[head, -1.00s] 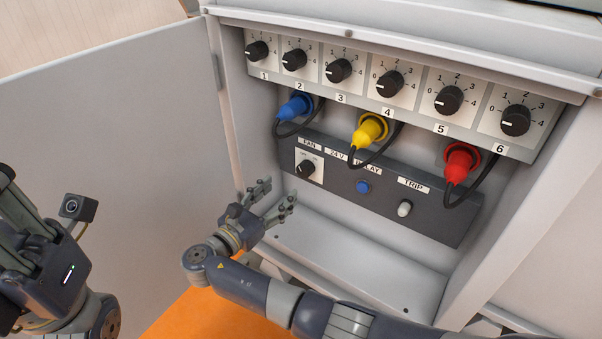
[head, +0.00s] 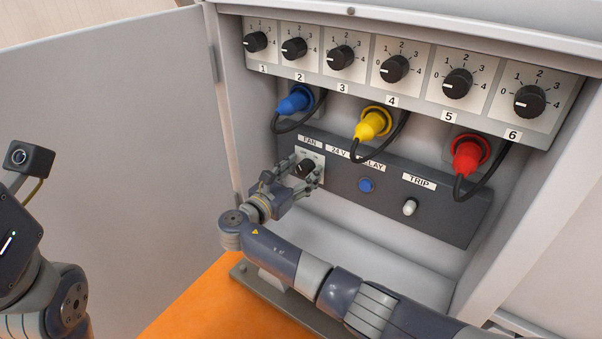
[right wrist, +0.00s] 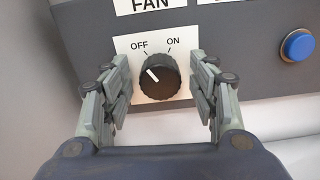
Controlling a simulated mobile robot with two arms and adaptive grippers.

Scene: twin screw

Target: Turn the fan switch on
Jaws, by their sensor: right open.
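The fan switch (head: 305,168) is a black rotary knob on a white plate under the FAN label, on the dark panel in the cabinet. In the right wrist view the knob (right wrist: 159,76) has its white line toward OFF, up and left; ON is marked up and right. My right gripper (head: 302,173) is open at the knob. In the right wrist view its fingers (right wrist: 162,90) stand on both sides of the knob, with gaps between. My left arm shows at the left edge of the head view; its fingers are out of frame.
A blue button (head: 366,185) and a white TRIP toggle (head: 410,206) sit right of the switch. Blue (head: 295,101), yellow (head: 372,124) and red (head: 467,156) plugs with black cables hang above the panel. The cabinet door (head: 110,130) stands open at left.

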